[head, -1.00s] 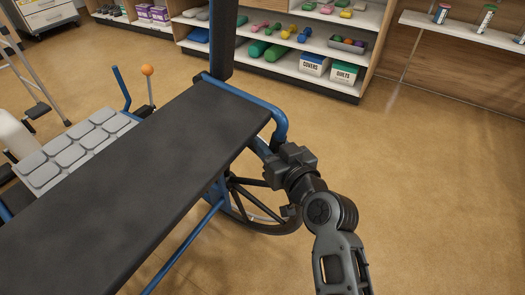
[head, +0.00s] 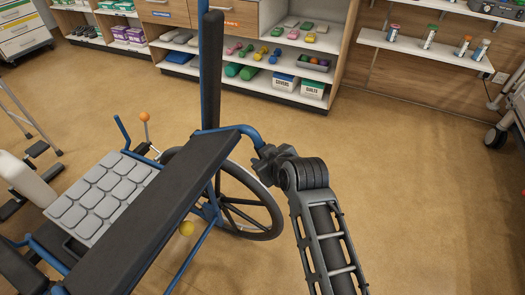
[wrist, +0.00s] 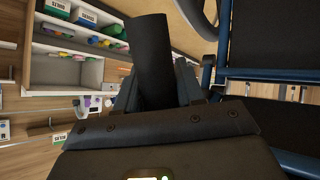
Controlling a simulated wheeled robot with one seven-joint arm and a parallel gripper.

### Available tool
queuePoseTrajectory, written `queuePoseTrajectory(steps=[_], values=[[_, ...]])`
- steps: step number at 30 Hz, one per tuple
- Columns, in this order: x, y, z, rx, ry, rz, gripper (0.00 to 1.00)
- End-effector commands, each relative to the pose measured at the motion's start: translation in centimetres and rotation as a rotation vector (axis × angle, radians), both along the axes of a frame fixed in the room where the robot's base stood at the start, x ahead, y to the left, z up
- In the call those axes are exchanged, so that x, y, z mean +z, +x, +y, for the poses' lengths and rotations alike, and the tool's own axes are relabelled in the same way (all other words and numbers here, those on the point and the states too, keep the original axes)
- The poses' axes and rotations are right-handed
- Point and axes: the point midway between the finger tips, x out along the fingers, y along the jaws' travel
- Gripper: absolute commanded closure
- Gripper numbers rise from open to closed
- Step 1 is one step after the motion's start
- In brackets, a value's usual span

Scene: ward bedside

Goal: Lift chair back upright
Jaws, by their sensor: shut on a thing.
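The wheelchair's dark padded back (head: 165,215), on a blue frame, is tilted and seen at a steep slant in the head view. It stands over part of the grey segmented cushion (head: 105,195). My gripper (head: 268,160) is at the blue push handle (head: 246,132) on the right end of the back. In the wrist view, my gripper (wrist: 155,88) is shut on a dark handle grip (wrist: 153,50), which stands up between the fingers. In the head view, my wrist hides the grip.
A wheel (head: 272,215) is below the back, close to my arm. An orange-knobbed lever (head: 145,117) and a yellow knob (head: 187,228) are on the chair. Shelves (head: 265,70) line the far wall. The floor (head: 420,190) to the right is clear.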

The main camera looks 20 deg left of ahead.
Motion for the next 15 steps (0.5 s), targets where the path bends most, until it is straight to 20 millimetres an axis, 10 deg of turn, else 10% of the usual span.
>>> queuePoseTrajectory(steps=[15], values=[[8.3, 0.4, 1.2, 0.001, -0.337, 0.037, 1.0]])
